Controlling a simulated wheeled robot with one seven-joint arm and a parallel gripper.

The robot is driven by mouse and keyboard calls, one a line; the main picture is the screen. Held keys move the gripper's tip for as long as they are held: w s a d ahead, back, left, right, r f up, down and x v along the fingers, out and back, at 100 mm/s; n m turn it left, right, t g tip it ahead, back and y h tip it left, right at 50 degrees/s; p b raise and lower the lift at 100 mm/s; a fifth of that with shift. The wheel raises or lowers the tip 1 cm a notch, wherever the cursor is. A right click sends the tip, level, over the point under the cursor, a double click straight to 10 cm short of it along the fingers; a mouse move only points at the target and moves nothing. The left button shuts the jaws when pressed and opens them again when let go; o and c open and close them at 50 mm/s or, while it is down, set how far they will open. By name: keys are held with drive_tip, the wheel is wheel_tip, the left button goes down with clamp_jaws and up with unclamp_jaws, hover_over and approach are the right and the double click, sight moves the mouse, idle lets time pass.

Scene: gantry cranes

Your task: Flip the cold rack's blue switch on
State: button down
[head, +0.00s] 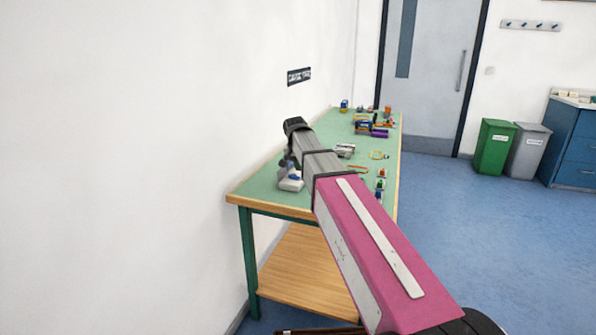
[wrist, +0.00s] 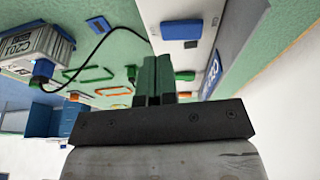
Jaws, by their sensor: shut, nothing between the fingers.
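My gripper (wrist: 154,68) is shut and empty in the wrist view, its two dark green fingers side by side. Just beyond the fingertips is a pale panel-like thing (wrist: 148,17) with a blue block (wrist: 181,30) on it. A smaller blue part (wrist: 213,68) shows on its side to the right. I cannot tell which blue part is the switch, or its position. The fingers look close to the pale thing, but contact is unclear. In the head view a white and blue thing (head: 290,182) stands at the bench's near left end, below my wrist; my fingers are hidden there.
The green-topped bench (head: 270,196) runs along the white wall, with several small items farther back. In the wrist view a grey box marked C201 (wrist: 35,48) has a black cable. Green (head: 494,147) and grey (head: 528,151) bins stand right. Blue floor right of the bench is clear.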

drive_tip(key=d+v, duration=0.1)
drive_tip(key=v, duration=1.1)
drive_tip(key=shift+d, duration=0.3)
drive_tip(key=shift+s, duration=0.25)
